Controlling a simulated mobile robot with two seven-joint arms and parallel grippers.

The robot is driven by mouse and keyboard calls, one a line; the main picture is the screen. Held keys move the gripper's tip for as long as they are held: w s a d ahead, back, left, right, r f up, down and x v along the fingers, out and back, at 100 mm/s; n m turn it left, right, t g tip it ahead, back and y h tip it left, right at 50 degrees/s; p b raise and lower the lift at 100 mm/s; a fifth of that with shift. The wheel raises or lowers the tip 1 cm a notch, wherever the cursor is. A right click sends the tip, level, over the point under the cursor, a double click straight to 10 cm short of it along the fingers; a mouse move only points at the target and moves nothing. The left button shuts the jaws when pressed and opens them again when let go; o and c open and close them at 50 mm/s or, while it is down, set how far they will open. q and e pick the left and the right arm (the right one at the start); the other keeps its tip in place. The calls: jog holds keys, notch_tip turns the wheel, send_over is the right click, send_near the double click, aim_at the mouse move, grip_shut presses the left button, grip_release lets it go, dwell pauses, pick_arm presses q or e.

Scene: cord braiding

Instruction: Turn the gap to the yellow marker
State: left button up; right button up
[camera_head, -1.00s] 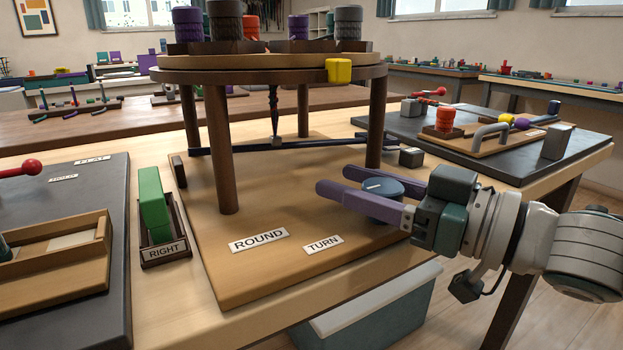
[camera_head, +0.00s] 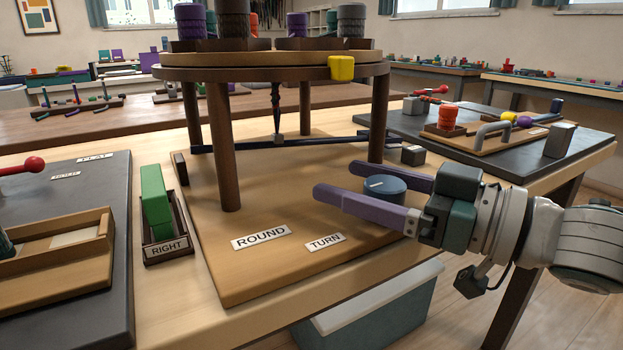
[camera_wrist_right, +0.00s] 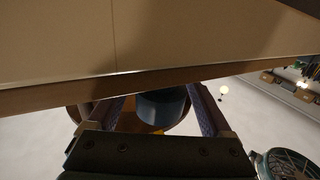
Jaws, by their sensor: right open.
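A blue knob (camera_head: 384,190) with a pale line on top stands on the wooden board by the TURN label (camera_head: 325,241). My right gripper (camera_head: 335,179) is open, with its purple fingers on either side of the knob. The right wrist view also shows the knob (camera_wrist_right: 162,106) between the spread fingers. The yellow marker (camera_head: 342,68) sits on the front right rim of the round braiding stand (camera_head: 205,72). Coloured bobbins stand on dark blocks on top of it. I cannot tell which opening is the gap. My left gripper is out of view.
A green block (camera_head: 155,200) stands in a holder labelled RIGHT, left of the board. A ROUND label (camera_head: 261,237) lies beside TURN. A small dark block (camera_head: 413,155) is behind the knob. The stand's legs rise left and behind.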

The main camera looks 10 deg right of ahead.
jog(key=p+v, duration=0.1)
jog(key=v, duration=0.8)
jog(key=shift+s+d+p, duration=0.25)
jog(key=shift+p, duration=0.1)
jog(key=shift+r, duration=0.1)
